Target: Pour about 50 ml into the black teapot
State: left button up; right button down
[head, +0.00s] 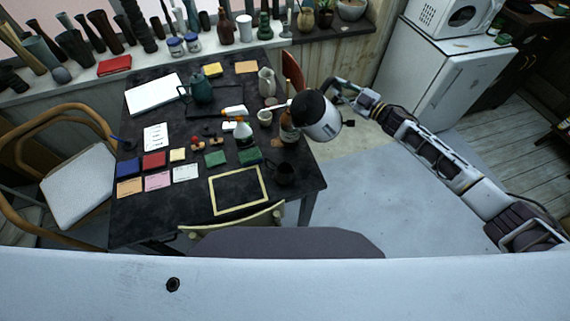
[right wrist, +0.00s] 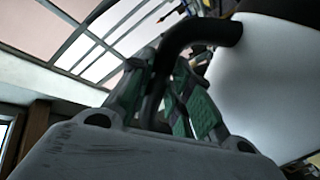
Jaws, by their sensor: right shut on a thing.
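My right gripper (head: 340,90) is shut on the black handle (right wrist: 168,60) of a white kettle (head: 322,122). The kettle has a black end and is held tilted above the table's right edge. Its white body (right wrist: 265,85) fills the right of the right wrist view. A small black pot (head: 285,173), which looks like the black teapot, stands at the table's front right, below and left of the kettle. A dark teal teapot (head: 203,90) stands farther back on the left. No stream of liquid is visible. My left gripper is not in view.
An amber bottle (head: 290,130) stands close beside the kettle. A white-topped bottle (head: 244,133), a small cup (head: 265,116) and a pale jug (head: 266,82) are nearby. A yellow frame (head: 239,209) lies left of the black pot. Floor is open right of the table.

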jog(key=shift+w+d+f+m, duration=0.5)
jog(key=shift+w+f+m, duration=0.1)
jog(key=shift+m, duration=0.1)
jog(key=shift+w+d+f+m+b, duration=0.2)
jog(key=shift+w+d+f+m, duration=0.1)
jog(key=shift+f+m, duration=0.65)
jog(key=shift+w+d+f+m+b, duration=0.25)
jog(key=shift+w+f+m, duration=0.1)
jog(key=shift+f+m, duration=0.55)
jog(key=shift+w+d+f+m+b, duration=0.2)
jog(key=shift+w+f+m, duration=0.1)
jog(key=shift+f+m, duration=0.6)
jog(key=shift+r, duration=0.1)
